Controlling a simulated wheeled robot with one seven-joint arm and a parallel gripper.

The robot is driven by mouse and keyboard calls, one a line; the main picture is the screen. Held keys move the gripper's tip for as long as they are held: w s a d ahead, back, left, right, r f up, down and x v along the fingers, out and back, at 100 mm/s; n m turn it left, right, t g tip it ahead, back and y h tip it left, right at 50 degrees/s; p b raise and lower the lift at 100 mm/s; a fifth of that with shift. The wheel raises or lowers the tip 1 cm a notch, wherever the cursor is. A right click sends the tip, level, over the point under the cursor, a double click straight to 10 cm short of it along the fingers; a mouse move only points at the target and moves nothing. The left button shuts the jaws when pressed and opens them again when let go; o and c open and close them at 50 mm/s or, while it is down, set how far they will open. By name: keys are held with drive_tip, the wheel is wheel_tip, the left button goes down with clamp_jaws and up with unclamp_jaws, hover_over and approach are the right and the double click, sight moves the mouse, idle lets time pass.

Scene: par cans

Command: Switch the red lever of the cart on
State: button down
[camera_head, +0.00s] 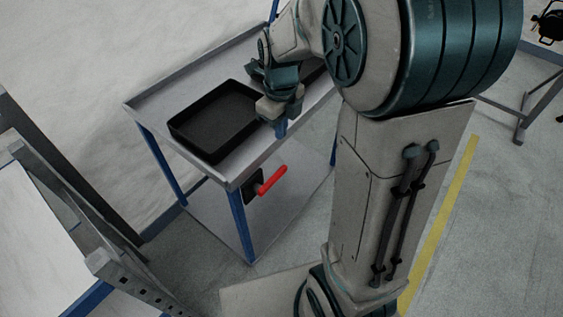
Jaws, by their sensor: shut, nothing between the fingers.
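The cart (187,97) has a grey top with a raised rim and blue legs. The red lever (270,181) sticks out from a black mount on the cart's near side, just below the top. It slants up to the right. My gripper (281,128) is above the cart's near edge, higher than the lever and slightly right of it. It points down and is shut and empty. It looks apart from the lever.
A black tray (185,146) lies on the cart top, left of my gripper. A grey metal frame (110,262) stands at the lower left. Another table (520,97) is at the right, past a yellow floor line (440,220). Floor in front of the lever is partly open.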

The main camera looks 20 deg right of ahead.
sight(280, 170)
wheel_tip(280, 170, down, 13)
drive_tip(key=shift+f+b, duration=0.1)
drive_tip(key=shift+b, duration=0.5)
drive_tip(key=shift+a, duration=0.1)
